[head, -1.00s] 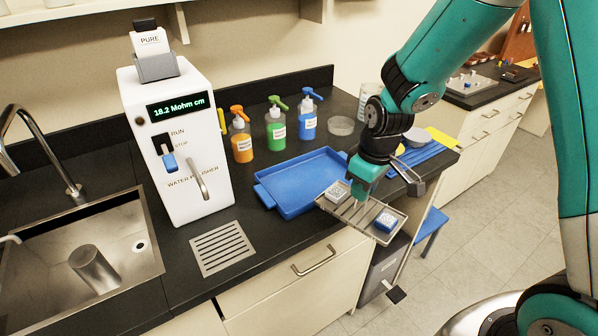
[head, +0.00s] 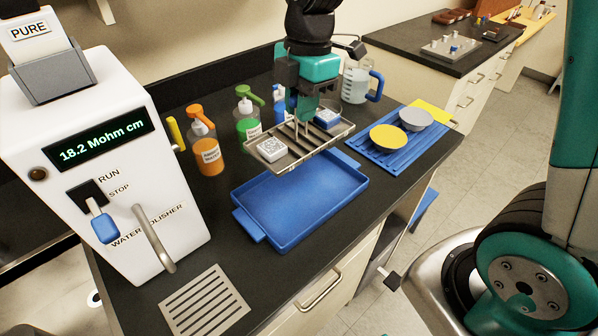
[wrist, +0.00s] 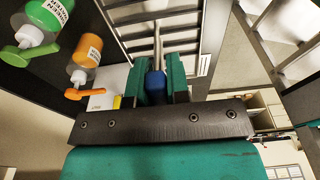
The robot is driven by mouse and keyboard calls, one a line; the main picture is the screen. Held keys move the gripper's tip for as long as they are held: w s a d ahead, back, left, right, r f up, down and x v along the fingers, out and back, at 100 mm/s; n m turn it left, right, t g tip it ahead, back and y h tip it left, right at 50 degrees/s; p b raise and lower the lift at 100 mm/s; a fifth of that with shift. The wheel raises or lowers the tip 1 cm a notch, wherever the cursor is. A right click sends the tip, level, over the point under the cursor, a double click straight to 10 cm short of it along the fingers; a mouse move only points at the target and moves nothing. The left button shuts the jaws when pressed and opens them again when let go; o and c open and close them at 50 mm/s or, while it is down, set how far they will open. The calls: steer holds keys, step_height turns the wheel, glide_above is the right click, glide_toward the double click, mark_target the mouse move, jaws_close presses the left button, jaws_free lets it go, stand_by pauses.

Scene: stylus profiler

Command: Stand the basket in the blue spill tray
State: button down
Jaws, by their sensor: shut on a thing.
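The blue spill tray (head: 300,205) lies empty on the dark bench. In the head view the basket is above the tray's back part and hides some of its far edge.
Orange (head: 206,150), green (head: 247,120) and blue-capped bottles stand behind and left of the basket. The white water polisher (head: 120,160) stands at left. A clear jug (head: 357,80) is behind. A blue ribbed mat (head: 385,157) with two round dishes lies at right.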

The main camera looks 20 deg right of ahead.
mark_target(306, 129)
step_height(306, 129, down, 16)
steer(key=shift+r+p, duration=0.15)
steer(key=shift+p, duration=0.5)
steer(key=c, duration=1.1)
jaws_free()
steer(key=r, duration=0.3)
steer(key=d+r+b, duration=0.1)
steer(key=r, duration=0.7)
steer(key=shift+w+d+r+b, duration=0.1)
steer(key=shift+w+d+b, duration=0.1)
steer(key=shift+b, duration=0.2)
steer(key=shift+s+a+r, duration=0.1)
steer(key=shift+r, duration=0.25)
steer(key=s+a+r+m+y, duration=0.1)
steer(key=s+a+r+m, duration=0.1)
steer(key=s+r+m, duration=0.2)
steer(key=s+a+r+m+y, duration=0.1)
steer(key=s+a+r+m, duration=0.2)
steer(key=s+m, duration=0.7)
steer(key=s+r, duration=0.1)
steer(key=s, duration=0.3)
steer(key=shift+s+a+y, duration=0.35)
steer(key=shift+s+y, duration=0.05)
